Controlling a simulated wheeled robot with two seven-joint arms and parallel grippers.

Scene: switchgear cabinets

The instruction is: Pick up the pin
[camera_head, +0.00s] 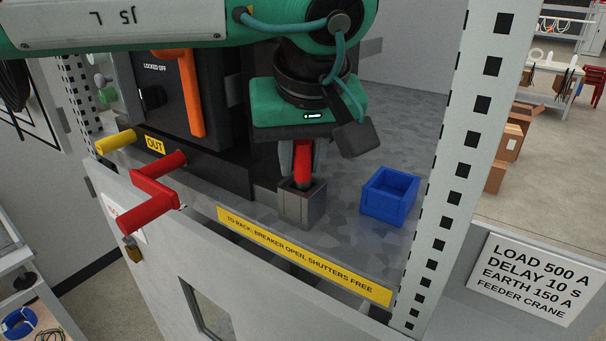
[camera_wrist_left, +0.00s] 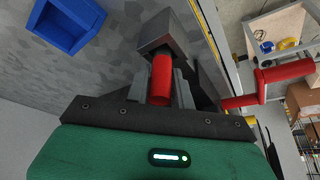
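The red pin (camera_head: 303,165) stands upright in a grey square holder (camera_head: 303,205) on the cabinet's grey shelf. My left gripper (camera_head: 302,160) points down over the holder, with one finger on each side of the pin. In the left wrist view the pin (camera_wrist_left: 161,80) lies between the two grey fingers, its far end in the holder (camera_wrist_left: 165,35). The fingers are very close to the pin; I cannot tell whether they touch it. The pin's upper end is hidden by the gripper body. My right gripper is not in view.
An open blue bin (camera_head: 390,195) stands right of the holder. A black breaker unit (camera_head: 215,110) with an orange handle (camera_head: 191,95) stands left. A red crank (camera_head: 150,190) sticks out at the front. A perforated post (camera_head: 455,170) bounds the right side.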

